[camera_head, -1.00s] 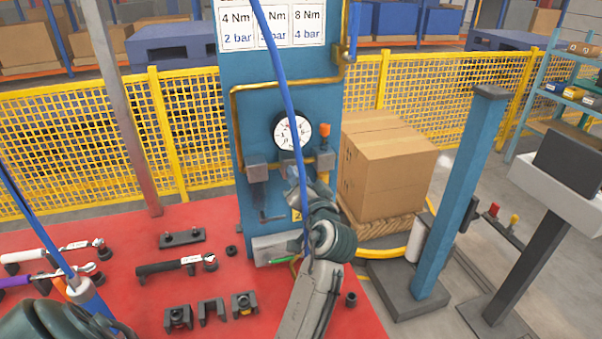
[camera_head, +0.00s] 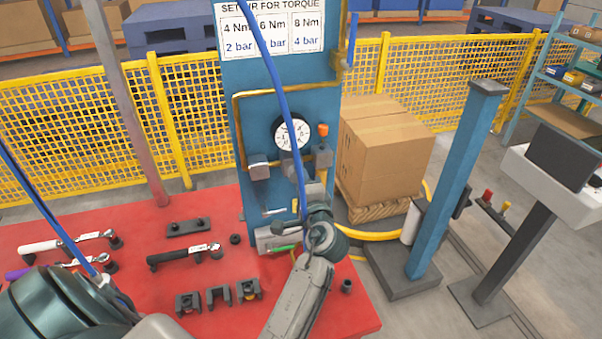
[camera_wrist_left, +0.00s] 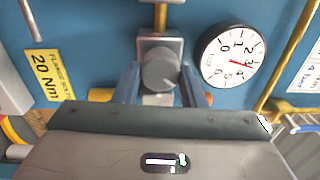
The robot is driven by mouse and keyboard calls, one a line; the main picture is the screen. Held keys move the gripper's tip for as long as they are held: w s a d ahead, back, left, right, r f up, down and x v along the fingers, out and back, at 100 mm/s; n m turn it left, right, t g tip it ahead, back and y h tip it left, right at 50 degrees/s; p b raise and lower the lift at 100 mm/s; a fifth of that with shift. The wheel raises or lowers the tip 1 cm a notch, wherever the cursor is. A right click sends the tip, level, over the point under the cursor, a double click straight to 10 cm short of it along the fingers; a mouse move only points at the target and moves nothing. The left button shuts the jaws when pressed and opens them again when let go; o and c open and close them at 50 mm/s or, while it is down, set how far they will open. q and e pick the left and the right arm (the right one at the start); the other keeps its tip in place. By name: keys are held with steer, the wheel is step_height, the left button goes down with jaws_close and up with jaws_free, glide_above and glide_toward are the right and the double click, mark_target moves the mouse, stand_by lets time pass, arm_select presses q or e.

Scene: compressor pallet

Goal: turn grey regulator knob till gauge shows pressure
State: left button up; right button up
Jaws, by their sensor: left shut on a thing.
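The grey regulator knob (camera_wrist_left: 160,70) sits on a grey block on the blue panel (camera_wrist_left: 100,75). My left gripper (camera_wrist_left: 159,84) has a finger on each side of it and is shut on it in the left wrist view. The round white gauge (camera_wrist_left: 232,56) is beside the knob there, its red needle pointing near the 3; the exact reading is too small to tell. In the head view the gauge (camera_head: 292,133) is partly crossed by a blue hose, and my left gripper (camera_head: 316,192) is at the panel below it, hiding the knob. My right gripper is out of view.
A red table (camera_head: 120,275) holds torque wrenches (camera_head: 184,256) and small dark fixtures (camera_head: 218,294). A yellow pipe (camera_head: 236,125) runs along the panel. A blue post (camera_head: 447,190) and boxes (camera_head: 385,150) stand to the right. A yellow label (camera_wrist_left: 43,77) is near the knob.

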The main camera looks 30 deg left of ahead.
arm_select(q)
steer(key=shift+r+m+p, duration=0.25)
steer(key=shift+m+p, duration=0.05)
steer(key=shift+m, duration=0.3)
steer(key=o, duration=0.7)
steer(key=shift+o, duration=1.4)
steer(key=shift+a, duration=0.15)
steer(key=shift+w+a+f, duration=0.1)
steer(key=shift+f, duration=0.15)
